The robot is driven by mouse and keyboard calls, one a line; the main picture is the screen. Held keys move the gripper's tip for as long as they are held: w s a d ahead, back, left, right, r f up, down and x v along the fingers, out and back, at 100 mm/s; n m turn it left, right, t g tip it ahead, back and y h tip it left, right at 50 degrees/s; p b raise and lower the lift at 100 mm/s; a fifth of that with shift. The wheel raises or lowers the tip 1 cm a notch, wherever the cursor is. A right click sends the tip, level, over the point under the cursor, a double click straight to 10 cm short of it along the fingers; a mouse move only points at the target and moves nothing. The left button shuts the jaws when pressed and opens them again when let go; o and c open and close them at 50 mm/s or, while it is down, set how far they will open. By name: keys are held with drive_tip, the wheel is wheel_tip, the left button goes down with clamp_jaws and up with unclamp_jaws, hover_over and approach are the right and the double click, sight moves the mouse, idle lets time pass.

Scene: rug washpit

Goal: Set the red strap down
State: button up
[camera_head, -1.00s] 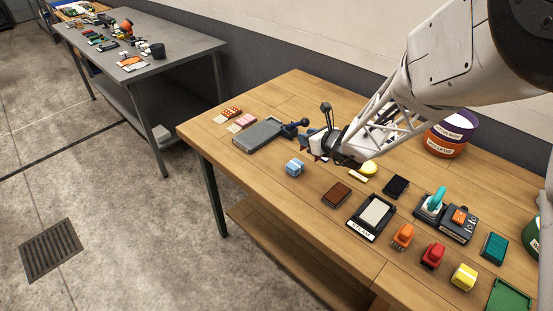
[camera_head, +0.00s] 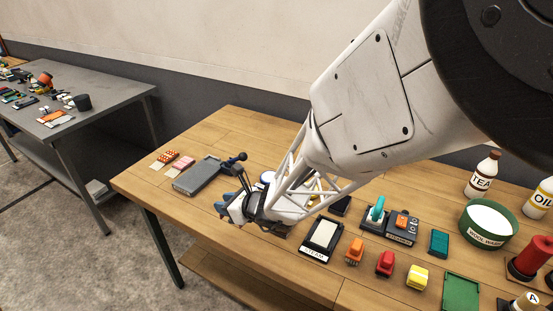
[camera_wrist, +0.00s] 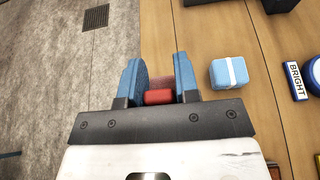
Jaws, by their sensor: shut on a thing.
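My gripper (camera_wrist: 158,85) is shut, its two blue fingers closed on a small red piece (camera_wrist: 158,97), which I take to be the red strap. A duller red part shows just beyond it between the fingers. In the head view my gripper (camera_head: 236,210) is low near the front left edge of the wooden table (camera_head: 243,125). The strap cannot be made out there. In the wrist view the held piece appears over bare wood close to the table's edge. I cannot tell whether it touches the wood.
A blue block with a white band (camera_wrist: 228,72) stands just right of the fingers. A grey flat case (camera_head: 197,175) lies behind my gripper. A STEAM tray (camera_head: 321,238) and orange (camera_head: 354,251), red (camera_head: 385,263) and yellow (camera_head: 417,276) blocks are to the right. Floor lies beyond the edge.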

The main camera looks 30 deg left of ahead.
drive_tip(key=w+a+f, duration=0.1)
drive_tip(key=w+a, duration=0.8)
drive_tip(key=a, duration=0.4)
drive_tip(key=shift+a+f, duration=0.15)
drive_tip(key=shift+f, duration=0.05)
idle(0.3)
drive_tip(key=shift+f, duration=0.1)
drive_tip(key=shift+f, duration=1.65)
drive_tip(key=shift+f, duration=0.15)
drive_tip(key=o, duration=0.9)
drive_tip(key=shift+v, duration=6.05)
